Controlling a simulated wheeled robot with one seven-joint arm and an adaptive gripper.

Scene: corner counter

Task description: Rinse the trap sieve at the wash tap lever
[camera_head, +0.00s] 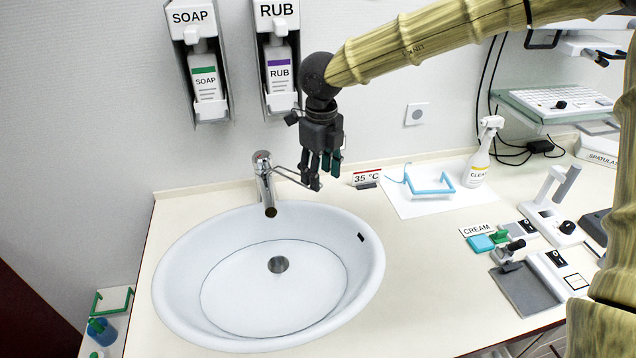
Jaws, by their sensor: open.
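The wash tap (264,180) stands at the back rim of the white oval basin (172,262). Its long thin wire lever (287,171) reaches right from the tap. My gripper (318,183) hangs fingers down at the lever's right end, open, with nothing seen between its fingers. I cannot tell whether a finger touches the lever. No water shows from the spout. I see nothing that is clearly the trap sieve. A light-blue open frame (447,190) lies on a white sheet to the right, and I cannot tell whether it is the sieve.
A 35 °C sign (367,178) stands just right of my gripper. A spray bottle (478,158) stands at the back right. SOAP (204,85) and RUB (280,75) dispensers hang above. Small devices and a CREAM box (481,243) occupy the right counter. The basin is empty around its drain (278,264).

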